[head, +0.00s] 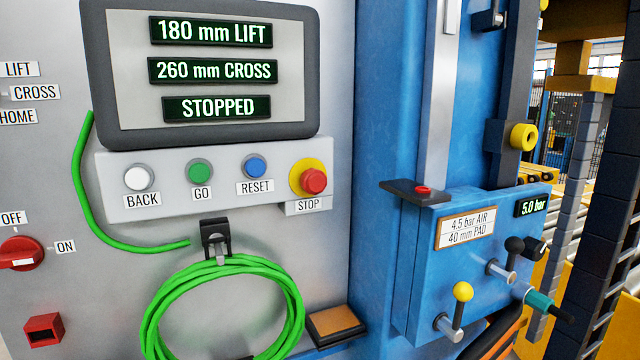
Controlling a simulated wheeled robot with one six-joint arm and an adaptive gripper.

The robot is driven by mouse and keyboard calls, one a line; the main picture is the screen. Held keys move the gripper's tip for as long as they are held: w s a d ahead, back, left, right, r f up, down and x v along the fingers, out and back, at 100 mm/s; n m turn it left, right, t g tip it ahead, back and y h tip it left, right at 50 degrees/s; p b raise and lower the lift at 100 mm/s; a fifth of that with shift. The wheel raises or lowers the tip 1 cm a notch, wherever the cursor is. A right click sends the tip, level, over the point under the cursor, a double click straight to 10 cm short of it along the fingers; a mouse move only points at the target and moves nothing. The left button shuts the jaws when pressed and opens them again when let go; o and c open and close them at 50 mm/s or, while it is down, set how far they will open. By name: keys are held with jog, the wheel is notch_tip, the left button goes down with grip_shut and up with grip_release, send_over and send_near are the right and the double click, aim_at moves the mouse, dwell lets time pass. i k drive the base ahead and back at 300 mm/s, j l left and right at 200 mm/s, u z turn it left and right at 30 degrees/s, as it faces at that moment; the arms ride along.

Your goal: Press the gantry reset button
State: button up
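The blue reset button (255,167) sits on a pale button panel (228,200) in the head view, with a "RESET" label under it. To its left are the green GO button (200,172) and the white BACK button (139,179). To its right is the red STOP button (313,181) on a yellow ring. The display (212,70) above reads "180 mm LIFT", "260 mm CROSS" and "STOPPED". My gripper is not in view.
A coiled green hose (225,262) hangs on a black hook (215,240) below the panel. A blue air box (440,255) with a yellow-knobbed lever (462,292) juts out at right. A red rotary switch (22,252) is at lower left. Nothing covers the buttons.

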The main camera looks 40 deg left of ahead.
aim_at(255, 167)
jog(key=u, duration=1.5)
